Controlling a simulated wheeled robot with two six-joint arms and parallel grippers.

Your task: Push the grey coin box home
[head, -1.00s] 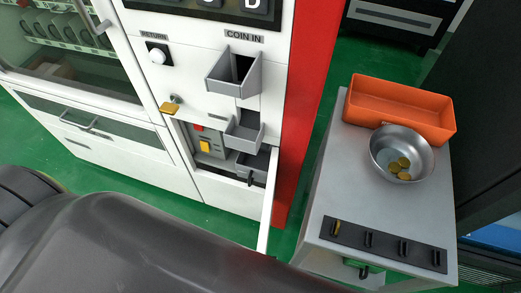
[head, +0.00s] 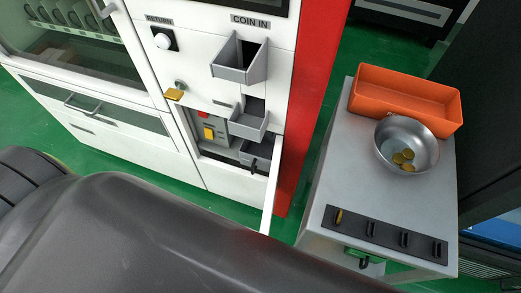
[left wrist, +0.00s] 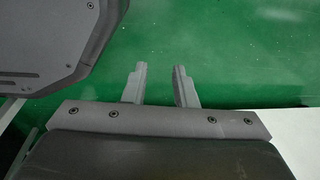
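The grey coin box (head: 257,152) sits in the open lower compartment of the white vending machine (head: 240,188), with a dark handle on its front. It appears to stick out a little; its exact depth is hard to tell. The compartment's white door (head: 270,195) stands open, seen nearly edge-on. My left gripper (left wrist: 160,70) shows in the left wrist view, its two fingers apart with nothing between them, above green floor. Neither gripper's fingers show in the head view, where my dark arm fills the foreground. My right gripper is not in view.
A grey coin-in chute (head: 240,65) and a grey tray (head: 248,122) jut out above the box. A yellow key (head: 174,95) sticks out at left. A side cabinet (head: 335,170) at right carries an orange bin (head: 408,95) and a metal bowl (head: 385,150) with coins.

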